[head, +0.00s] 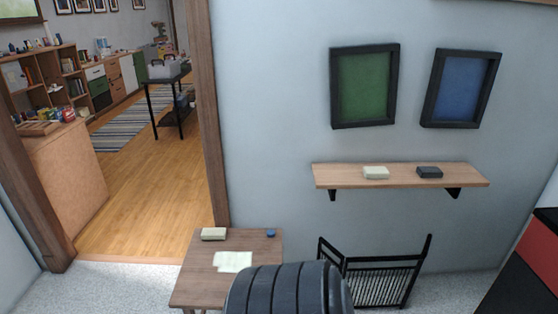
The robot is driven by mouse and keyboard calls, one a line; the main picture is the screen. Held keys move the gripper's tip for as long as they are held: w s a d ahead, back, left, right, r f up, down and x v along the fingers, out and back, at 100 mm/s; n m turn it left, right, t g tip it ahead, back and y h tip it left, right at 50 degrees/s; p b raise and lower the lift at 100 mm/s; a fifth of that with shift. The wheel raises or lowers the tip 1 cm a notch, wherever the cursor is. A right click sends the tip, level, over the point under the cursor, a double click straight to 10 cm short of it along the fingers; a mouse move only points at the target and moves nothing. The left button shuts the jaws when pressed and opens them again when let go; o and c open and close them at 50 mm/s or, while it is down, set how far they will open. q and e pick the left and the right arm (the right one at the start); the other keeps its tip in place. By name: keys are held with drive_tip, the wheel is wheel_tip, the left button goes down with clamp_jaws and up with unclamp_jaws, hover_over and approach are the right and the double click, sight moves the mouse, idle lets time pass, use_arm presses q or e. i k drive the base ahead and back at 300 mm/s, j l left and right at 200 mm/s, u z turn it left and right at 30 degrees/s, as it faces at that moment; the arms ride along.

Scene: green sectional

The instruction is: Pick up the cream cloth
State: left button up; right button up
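A pale cream cloth (233,262) lies flat on a small wooden table (196,288) at the bottom of the head view. Its right edge is close to a dark ribbed part in the foreground, which covers the table's front right portion. Neither of my grippers shows in this view, so I cannot see where they are relative to the cloth.
A cream block (214,234) and a small blue object (271,233) sit at the table's back edge. A black metal rack (378,280) stands right of the table. A wall shelf (400,177) holds two small blocks. A doorway opens at left onto wooden floor (150,200).

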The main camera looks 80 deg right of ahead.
sight(208, 232)
drive_tip(key=z, duration=2.35)
drive_tip(key=i+j+z, duration=0.1)
drive_tip(key=z, duration=0.3)
drive_tip(key=i+j+z, duration=0.1)
drive_tip(key=j+z, duration=0.5)
drive_tip(key=z, duration=0.15)
drive_tip(key=i+j+z, duration=0.15)
drive_tip(key=j, duration=0.7)
drive_tip(key=j+z, duration=0.15)
drive_tip(key=j, duration=0.75)
